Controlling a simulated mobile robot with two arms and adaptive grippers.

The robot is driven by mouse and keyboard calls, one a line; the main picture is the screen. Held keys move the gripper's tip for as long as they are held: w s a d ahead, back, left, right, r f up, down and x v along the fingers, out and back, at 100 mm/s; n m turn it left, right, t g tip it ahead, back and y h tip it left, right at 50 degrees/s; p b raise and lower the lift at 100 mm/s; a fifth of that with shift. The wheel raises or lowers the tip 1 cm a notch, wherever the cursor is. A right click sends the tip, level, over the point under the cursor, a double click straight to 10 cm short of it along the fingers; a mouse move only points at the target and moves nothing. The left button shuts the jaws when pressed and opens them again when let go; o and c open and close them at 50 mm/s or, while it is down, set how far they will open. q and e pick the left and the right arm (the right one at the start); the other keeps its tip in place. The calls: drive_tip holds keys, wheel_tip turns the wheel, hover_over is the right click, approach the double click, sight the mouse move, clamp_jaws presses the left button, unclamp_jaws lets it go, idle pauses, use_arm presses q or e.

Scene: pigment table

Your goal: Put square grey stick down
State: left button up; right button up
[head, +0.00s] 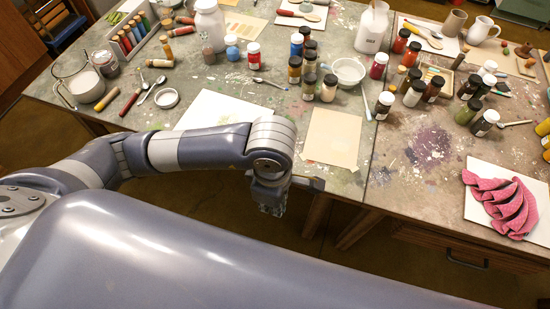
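My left gripper (271,207) points down just in front of the table's front edge, below the end of my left arm. Its fingers are small and dark here, and I cannot tell whether they are open or shut. A short grey bar-like shape (309,184) shows just right of the gripper at the table edge. I cannot tell whether it is the square grey stick or part of the table edge, nor whether the gripper holds it. No other square grey stick can be made out. My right gripper is not in view.
The paint-stained table (405,180) carries several pigment jars (310,75), a white bowl (348,72), a white sheet (222,108), a beige sheet (333,137) and a pink cloth (500,203). Bare tabletop shows right of the beige sheet. A drawer handle (467,262) is at the front right.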

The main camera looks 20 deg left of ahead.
use_arm(q)
drive_tip(key=shift+a, duration=0.35)
drive_tip(key=w+a+p, duration=0.1)
drive_tip(key=w, duration=0.4)
drive_tip(key=w+a+f+p, duration=0.1)
drive_tip(key=w+a, duration=0.1)
drive_tip(key=w, duration=0.2)
drive_tip(key=w+a+p, duration=0.1)
drive_tip(key=w, duration=0.4)
drive_tip(key=shift+w+a+f+p, duration=0.15)
drive_tip(key=shift+w+a+p, duration=0.05)
drive_tip(key=shift+w+p, duration=0.15)
drive_tip(key=shift+w+a+f, duration=0.1)
drive_tip(key=shift+w+f, duration=0.15)
drive_tip(key=shift+f, duration=0.05)
wheel_tip(320, 180, down, 2)
drive_tip(key=shift+f+p, duration=0.2)
drive_tip(key=shift+p, duration=0.35)
drive_tip(key=shift+f, duration=0.3)
